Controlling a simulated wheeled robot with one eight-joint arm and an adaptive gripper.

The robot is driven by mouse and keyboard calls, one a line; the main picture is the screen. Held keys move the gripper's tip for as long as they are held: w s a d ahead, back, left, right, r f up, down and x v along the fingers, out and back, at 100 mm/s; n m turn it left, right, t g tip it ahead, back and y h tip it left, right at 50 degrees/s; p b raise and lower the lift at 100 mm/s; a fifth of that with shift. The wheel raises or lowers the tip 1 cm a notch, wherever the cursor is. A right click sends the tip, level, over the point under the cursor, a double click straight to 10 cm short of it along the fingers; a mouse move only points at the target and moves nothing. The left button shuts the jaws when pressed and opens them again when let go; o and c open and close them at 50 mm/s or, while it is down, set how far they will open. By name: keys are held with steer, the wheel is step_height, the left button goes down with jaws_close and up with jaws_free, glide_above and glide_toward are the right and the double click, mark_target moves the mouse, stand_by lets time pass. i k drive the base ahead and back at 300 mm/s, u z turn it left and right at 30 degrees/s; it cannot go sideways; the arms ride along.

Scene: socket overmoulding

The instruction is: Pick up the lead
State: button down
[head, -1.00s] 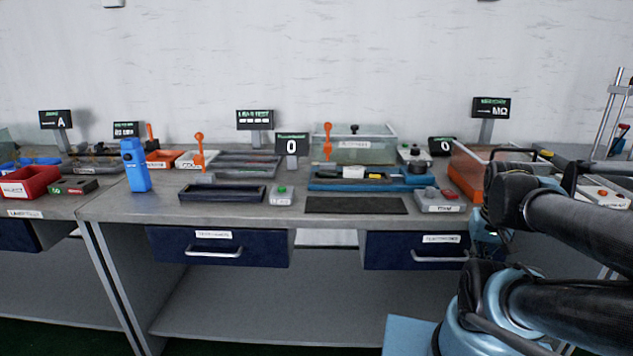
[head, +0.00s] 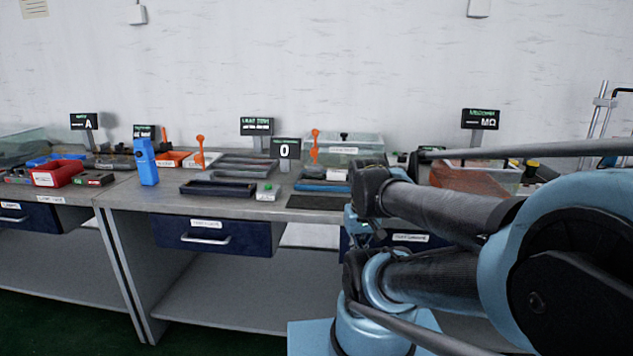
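I cannot make out the lead for certain in the head view. A blue tray (head: 322,187) lies on the bench, and my arm covers its right part. My arm reaches in from the right. Its wrist end, with my gripper (head: 362,232), hangs in front of the bench's front edge, apart from the things on top. The fingers are small and dark there, so I cannot tell whether they are open or shut.
The grey bench (head: 130,196) carries a dark tray (head: 218,188), a green-button box (head: 268,192), a black mat (head: 314,202) and a blue upright device (head: 146,162). A clear-walled tank (head: 350,150) stands behind. My arm hides much of the bench's right side.

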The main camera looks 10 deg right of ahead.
mark_target(331, 175)
steer(key=u, duration=0.1)
steer(key=k, duration=1.3)
steer(key=z, duration=0.45)
steer(key=i, duration=1)
